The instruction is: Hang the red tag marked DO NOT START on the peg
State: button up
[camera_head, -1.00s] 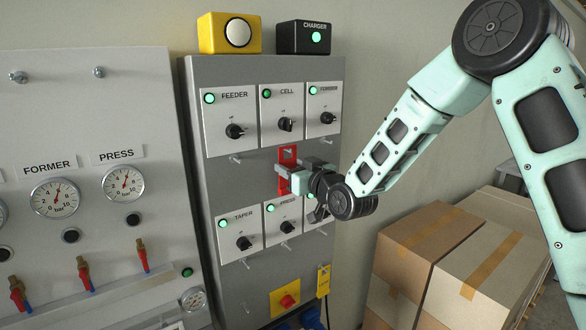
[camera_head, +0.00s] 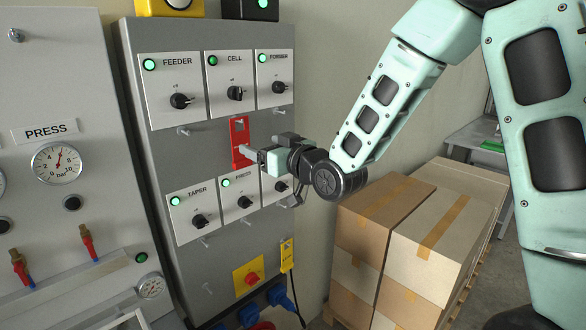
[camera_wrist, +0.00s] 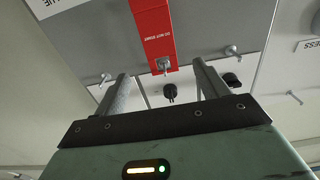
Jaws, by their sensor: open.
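The red tag (camera_head: 238,132) is on the grey panel just below the CELL switch plate. In the wrist view the red tag (camera_wrist: 158,22) shows its DO NOT START lettering. That view looks upside down, with the tag's holed end towards the bottom. The middle peg (camera_wrist: 163,65) shows at the tag's hole and appears to pass through it. My gripper (camera_head: 250,155) is in front of the tag's lower part, slightly right. In the wrist view my gripper (camera_wrist: 162,75) is open, its fingers spread with clear gaps either side of the tag. It holds nothing.
Bare pegs stand left (camera_head: 183,131) and right (camera_head: 278,115) of the tag. Switch plates with black knobs lie above and below. A gauge panel (camera_head: 60,100) is at left. Cardboard boxes (camera_head: 435,240) stand at the lower right. A yellow tag (camera_head: 287,252) hangs low on the panel.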

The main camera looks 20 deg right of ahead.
jog(key=b+v, duration=0.8)
jog(key=v, duration=0.1)
jog(key=shift+s+b, duration=0.3)
jog(key=shift+b, duration=0.05)
jog(key=shift+d, duration=0.1)
jog(key=s+a+f+n+g+h, duration=0.1)
jog(key=s+a+f+g, duration=0.3)
jog(key=f, duration=0.3)
jog(key=s+a+f+g+h, duration=0.1)
jog(key=s+a+f+g, duration=0.25)
jog(key=f, duration=0.25)
jog(key=s+a+f+n+g+h, duration=0.1)
jog(key=s+f+g, duration=0.3)
jog(key=s, duration=0.6)
jog(key=s+a+f+n+g+h, duration=0.2)
jog(key=s+f+g, duration=0.2)
jog(key=s, duration=0.6)
jog(key=shift+s+a+g+b, duration=0.15)
jog(key=shift+a+g+b, duration=0.25)
jog(key=shift+g, duration=0.45)
